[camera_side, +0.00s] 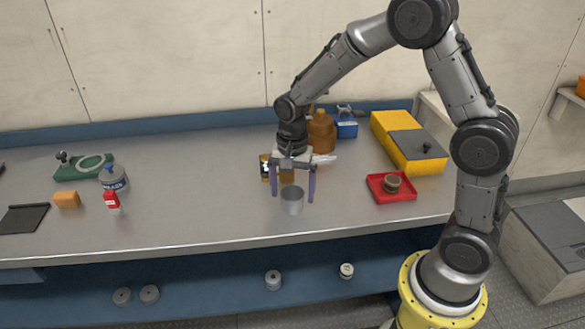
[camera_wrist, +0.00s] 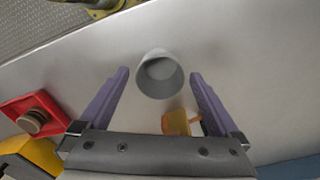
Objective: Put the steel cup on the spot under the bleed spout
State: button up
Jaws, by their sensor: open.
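The steel cup (camera_side: 292,204) stands upright on the metal bench near its front edge, a plain grey cup with an open top. It also shows in the wrist view (camera_wrist: 160,84), between the two purple fingers and slightly beyond their tips. My gripper (camera_side: 293,195) is open and points down over the cup, one finger on each side. It also shows in the wrist view (camera_wrist: 160,75), with gaps between fingers and cup. An amber block with a white mark (camera_side: 267,170) sits just behind, partly hidden by my gripper. I cannot clearly make out the bleed spout or its spot.
A red tray (camera_side: 376,197) holding a brown round piece (camera_side: 392,182) lies to the right. Behind are a yellow case (camera_side: 385,128), a brown jug (camera_side: 321,135) and a blue box (camera_side: 346,130). The bench between bottle and cup is clear.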

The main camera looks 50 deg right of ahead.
notch_tip(320, 180, up, 9)
jog(key=s+r+n+t, duration=0.2)
jog(key=s+r+n, duration=0.3)
jog(key=s+r, duration=0.35)
jog(key=s+a+n+t, duration=0.1)
jog(key=s+n+t, duration=0.2)
jog(key=s+n, duration=0.5)
jog(key=s, duration=0.5)
jog(key=shift+f+n+t, duration=0.3)
dwell(0.9)
